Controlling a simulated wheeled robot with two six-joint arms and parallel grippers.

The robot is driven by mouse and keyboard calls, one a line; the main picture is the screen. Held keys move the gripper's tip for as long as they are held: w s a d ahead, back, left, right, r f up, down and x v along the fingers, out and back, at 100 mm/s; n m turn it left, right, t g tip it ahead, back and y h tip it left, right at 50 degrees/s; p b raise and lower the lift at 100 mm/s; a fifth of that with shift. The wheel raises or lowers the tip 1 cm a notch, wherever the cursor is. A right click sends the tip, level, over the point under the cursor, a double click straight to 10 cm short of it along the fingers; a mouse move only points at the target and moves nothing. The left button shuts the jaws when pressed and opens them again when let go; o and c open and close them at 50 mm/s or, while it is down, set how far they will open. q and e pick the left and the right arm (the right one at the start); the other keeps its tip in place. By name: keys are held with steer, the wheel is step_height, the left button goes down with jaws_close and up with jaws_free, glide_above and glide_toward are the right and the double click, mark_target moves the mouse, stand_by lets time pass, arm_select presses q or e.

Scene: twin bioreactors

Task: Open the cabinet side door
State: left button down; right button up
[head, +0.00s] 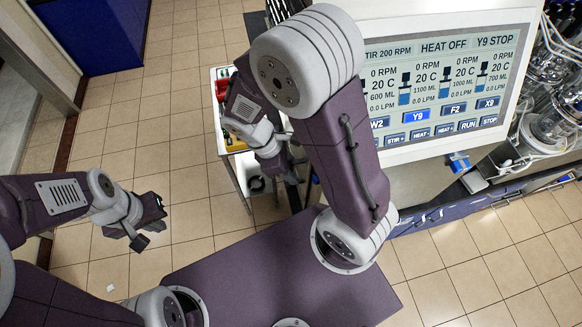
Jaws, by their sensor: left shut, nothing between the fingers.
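The cabinet (440,214) is the blue bench unit under the large screen, with handles along its front. Its left side is mostly hidden behind my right arm, so I cannot make out the side door or how far open it is. My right gripper (291,178) points down by the cabinet's left side, between it and a small cart. Its fingers are small and partly hidden, so I cannot tell whether they are open or touching anything. My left gripper (128,237) is shut and empty over the open floor at the left, well away from the cabinet.
The white-framed cart (229,165) with coloured items stands close left of my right gripper. The control screen (440,85) and glass vessels (556,125) sit on the bench. A blue block (95,35) stands at the far left. Tiled floor is free at left and lower right.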

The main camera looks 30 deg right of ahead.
steer(key=shift+s+a+r, duration=0.1)
steer(key=shift+s+a, duration=0.05)
steer(key=shift+s, duration=0.1)
steer(key=c, duration=0.3)
jaws_close()
stand_by(0.9)
